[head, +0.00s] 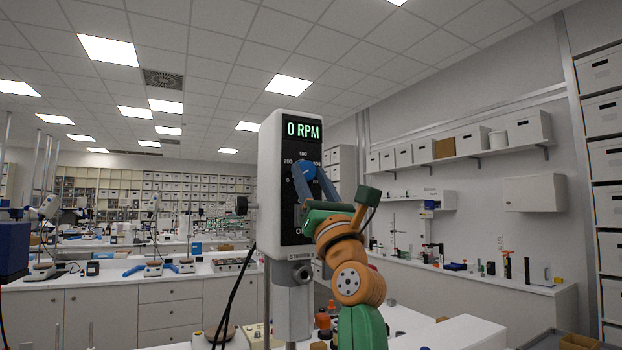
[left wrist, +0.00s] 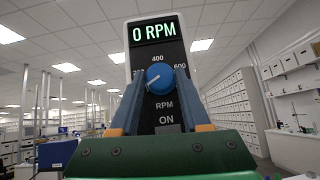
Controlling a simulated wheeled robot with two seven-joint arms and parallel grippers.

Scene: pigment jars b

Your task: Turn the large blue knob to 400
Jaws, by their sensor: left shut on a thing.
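The large blue knob (head: 304,169) is on the dark front panel of a white upright stirrer (head: 268,185). Its display (head: 302,130) reads 0 RPM. In the left wrist view the knob (left wrist: 159,78) sits below the 400 mark, with 200 at the left and 600 at the right; its pale pointer line slants to the lower left. My left gripper (head: 311,174) is shut on the knob, one finger on each side, as the left wrist view shows too (left wrist: 160,83). RPM and ON labels show below the knob. My right gripper is not in view.
A metal shaft housing (head: 293,300) hangs under the stirrer, with a black cable beside it. Small orange-topped bottles (head: 323,320) stand on the bench below. Lab benches and shelves with white boxes (head: 533,127) are farther back.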

